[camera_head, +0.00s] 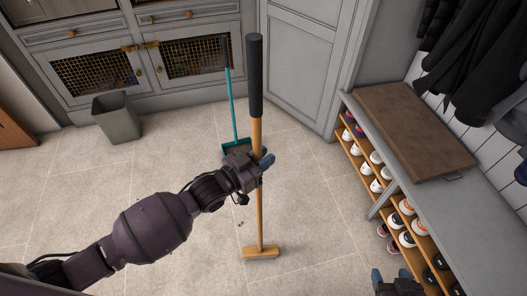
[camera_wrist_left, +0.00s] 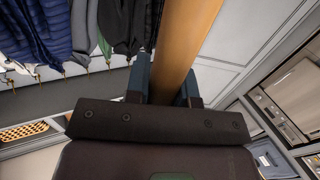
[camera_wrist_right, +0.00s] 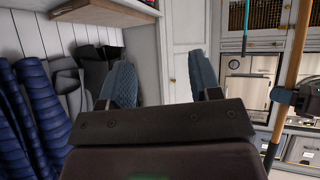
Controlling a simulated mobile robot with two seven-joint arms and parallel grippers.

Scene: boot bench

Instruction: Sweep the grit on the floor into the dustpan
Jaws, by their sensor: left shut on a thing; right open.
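A broom (camera_head: 257,190) with a wooden shaft and black grip stands nearly upright in the head view, its wooden head (camera_head: 260,253) low at the floor. My left gripper (camera_head: 262,160) is shut around the shaft at mid-height; the shaft also shows between its fingers in the left wrist view (camera_wrist_left: 183,45). A teal dustpan (camera_head: 236,148) with a long handle stands on the floor behind, partly hidden by my left gripper. A few dark specks of grit (camera_head: 241,198) lie on the floor left of the shaft. My right gripper (camera_head: 394,278) is open and empty at the lower right.
A grey bin (camera_head: 117,118) stands by the cabinets (camera_head: 160,60) at the back left. A bench (camera_head: 440,185) with shoe shelves runs along the right side, with coats (camera_head: 470,45) hanging above it. The tiled floor (camera_head: 80,185) at left is clear.

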